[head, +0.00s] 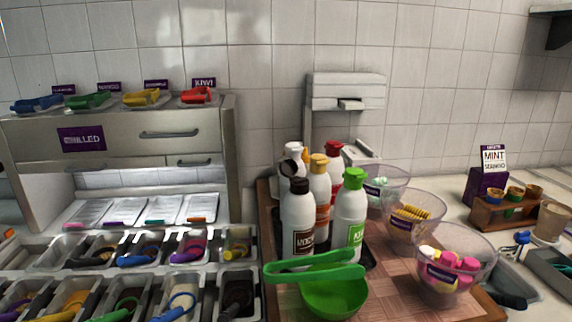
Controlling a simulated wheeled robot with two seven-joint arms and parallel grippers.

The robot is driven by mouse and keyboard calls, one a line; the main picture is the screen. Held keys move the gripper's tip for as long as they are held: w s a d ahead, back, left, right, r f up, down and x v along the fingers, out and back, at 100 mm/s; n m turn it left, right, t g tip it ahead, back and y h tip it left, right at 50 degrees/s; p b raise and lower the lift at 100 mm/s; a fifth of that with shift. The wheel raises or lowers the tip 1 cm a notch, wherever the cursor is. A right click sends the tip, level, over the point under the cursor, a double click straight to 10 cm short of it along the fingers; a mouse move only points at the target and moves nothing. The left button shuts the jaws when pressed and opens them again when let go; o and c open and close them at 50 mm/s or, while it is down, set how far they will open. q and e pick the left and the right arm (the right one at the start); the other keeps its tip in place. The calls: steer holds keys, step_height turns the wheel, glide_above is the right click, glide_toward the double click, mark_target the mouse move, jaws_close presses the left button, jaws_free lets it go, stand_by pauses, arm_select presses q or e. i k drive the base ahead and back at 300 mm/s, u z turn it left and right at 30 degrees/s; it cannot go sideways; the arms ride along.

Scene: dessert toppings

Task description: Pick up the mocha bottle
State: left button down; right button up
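The likely mocha bottle (298,214) is a white bottle with a dark brown cap and a brown label whose word is only partly readable. It stands upright at the front left of a cluster of bottles on a wooden tray (388,284). A green-capped bottle (350,208) stands just right of it, with a yellow-orange-capped bottle (320,185) behind, between the two. A red-capped bottle (334,158) and a white-topped bottle (292,153) are farther back. Its base is partly hidden by green tongs (315,268). Neither of my grippers is in view.
The tongs lie across a green bowl (334,299) in front of the bottles. Clear bowls of toppings (456,246) stand to the right. Metal topping bins (240,242) border the tray on the left. A wooden holder (508,215) is at far right.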

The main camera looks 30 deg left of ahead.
mark_target(299, 207)
steer(key=u, duration=0.65)
steer(key=k, duration=0.9)
steer(key=u, duration=0.15)
